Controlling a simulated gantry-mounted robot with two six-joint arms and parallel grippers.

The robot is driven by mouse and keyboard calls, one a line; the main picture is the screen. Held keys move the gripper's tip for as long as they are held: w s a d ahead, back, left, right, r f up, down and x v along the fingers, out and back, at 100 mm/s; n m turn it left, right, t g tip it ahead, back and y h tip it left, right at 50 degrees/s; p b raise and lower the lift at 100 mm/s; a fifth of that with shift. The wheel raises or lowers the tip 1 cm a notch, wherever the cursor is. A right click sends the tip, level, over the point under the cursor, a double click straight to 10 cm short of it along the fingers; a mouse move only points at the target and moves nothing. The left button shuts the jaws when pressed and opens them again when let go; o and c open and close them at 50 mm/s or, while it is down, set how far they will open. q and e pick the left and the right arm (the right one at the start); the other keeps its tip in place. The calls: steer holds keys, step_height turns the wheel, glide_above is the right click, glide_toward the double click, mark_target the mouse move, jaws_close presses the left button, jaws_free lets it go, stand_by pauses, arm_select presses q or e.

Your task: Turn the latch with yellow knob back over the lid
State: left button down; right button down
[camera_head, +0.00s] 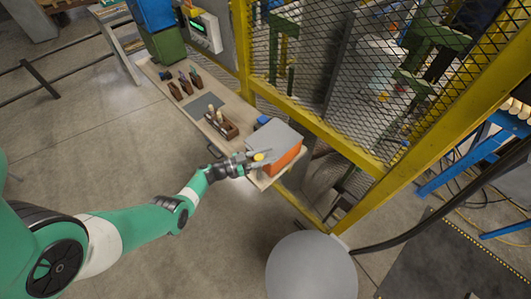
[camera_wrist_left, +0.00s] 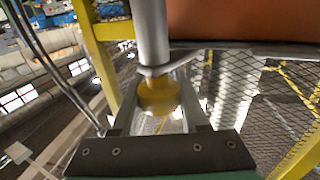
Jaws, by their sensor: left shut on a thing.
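An orange box (camera_head: 287,163) with a grey lid (camera_head: 276,136) stands at the near right end of the bench. A yellow knob (camera_head: 258,157) shows at its near left side, by a thin grey latch arm (camera_head: 263,151). My left gripper (camera_head: 250,161) is at this knob. In the left wrist view the yellow knob (camera_wrist_left: 158,97) sits between the two fingers of my left gripper (camera_wrist_left: 155,85), which is shut on it. A grey bar (camera_wrist_left: 152,35) meets the knob there, and the box's orange side (camera_wrist_left: 240,18) fills the top right. My right gripper is not in view.
The wooden bench (camera_head: 190,108) bears a wooden tray (camera_head: 231,131) with turned pieces, a grey mat (camera_head: 203,103) and several small tools. A yellow frame with mesh (camera_head: 325,130) stands behind. A round grey top (camera_head: 312,267) is at the front. Floor is free left of the bench.

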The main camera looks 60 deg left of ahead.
arm_select(q)
steer(key=shift+s+d+m+g+h+b, duration=0.1)
steer(key=shift+d+m+g+h+b, duration=0.2)
steer(key=shift+m+h+b, duration=0.75)
steer(key=shift+d+m+g+h+b, duration=0.1)
steer(key=shift+m+g+h+b, duration=0.25)
steer(key=shift+m+h+b, duration=0.65)
steer(key=shift+s+d+m+g+h+b, duration=0.15)
steer(key=shift+m+g+h+b, duration=0.2)
steer(key=shift+h+b, duration=0.75)
steer(key=shift+h+p, duration=0.3)
steer(key=shift+h, duration=0.15)
steer(key=shift+r, duration=0.1)
steer(key=shift+c, duration=2.1)
jaws_free()
steer(key=shift+w, duration=0.1)
steer(key=v, duration=1.1)
steer(key=shift+s+b, duration=0.35)
steer(key=shift+b, duration=0.1)
